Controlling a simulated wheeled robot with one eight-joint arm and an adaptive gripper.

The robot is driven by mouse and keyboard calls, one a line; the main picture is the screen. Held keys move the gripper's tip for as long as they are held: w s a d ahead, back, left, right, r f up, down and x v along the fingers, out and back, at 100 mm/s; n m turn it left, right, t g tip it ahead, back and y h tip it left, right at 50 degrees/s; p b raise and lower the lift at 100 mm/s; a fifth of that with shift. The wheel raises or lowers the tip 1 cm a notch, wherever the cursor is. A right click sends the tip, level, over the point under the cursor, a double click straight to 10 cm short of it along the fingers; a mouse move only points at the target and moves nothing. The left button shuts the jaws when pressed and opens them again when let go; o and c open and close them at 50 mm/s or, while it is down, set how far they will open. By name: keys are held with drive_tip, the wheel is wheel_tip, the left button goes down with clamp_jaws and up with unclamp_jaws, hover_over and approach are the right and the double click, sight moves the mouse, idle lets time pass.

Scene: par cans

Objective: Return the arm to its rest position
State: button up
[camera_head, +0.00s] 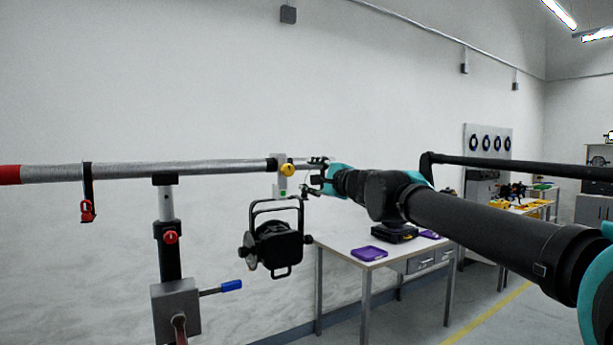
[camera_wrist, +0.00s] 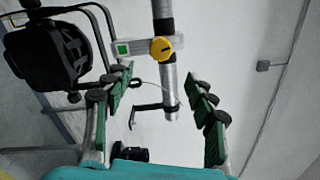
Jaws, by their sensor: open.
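My gripper (camera_head: 316,178) is at the end of my outstretched arm, close to the right end of the horizontal silver bar (camera_head: 215,167). In the wrist view my gripper (camera_wrist: 158,76) has its green-padded fingers spread, with nothing clasped. The bar end (camera_wrist: 171,100) appears between the fingers there; I cannot tell its exact depth. A black par can (camera_head: 273,246) hangs below the bar from a pale clamp (camera_head: 281,178) with a yellow knob (camera_head: 288,170). The wrist view shows the par can (camera_wrist: 48,50) at upper left and the yellow knob (camera_wrist: 161,50) beyond the fingertips.
The bar rides on a stand (camera_head: 173,270) with a blue-handled crank (camera_head: 231,285). A red clip (camera_head: 87,210) hangs at the bar's left. A white table (camera_head: 345,250) with purple trays (camera_head: 369,253) stands below my arm. A black bar (camera_head: 520,166) extends at right.

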drive_tip(key=s+d+f+n+g+h, duration=0.1)
drive_tip(key=s+d+f+n+g, duration=0.2)
drive_tip(key=f, duration=0.8)
drive_tip(key=s+f+n+g+h, duration=0.1)
drive_tip(key=s+f+n, duration=0.3)
drive_tip(key=f, duration=0.6)
drive_tip(key=s+d+f+n+g+h, duration=0.1)
drive_tip(key=s+d+f+n+g, duration=0.2)
drive_tip(key=f, duration=0.8)
drive_tip(key=s+d+f+n+g+h, duration=0.1)
drive_tip(key=s+d+f+n+h, duration=0.1)
drive_tip(key=s+d+f+h, duration=0.2)
drive_tip(key=s+d+f+n+g+h, duration=0.2)
drive_tip(key=s+d+f, duration=0.9)
drive_tip(key=f, duration=0.8)
drive_tip(key=s+h, duration=0.1)
drive_tip(key=s, duration=0.2)
drive_tip(key=shift+d+n+g+h, duration=0.3)
drive_tip(key=shift+h, duration=0.1)
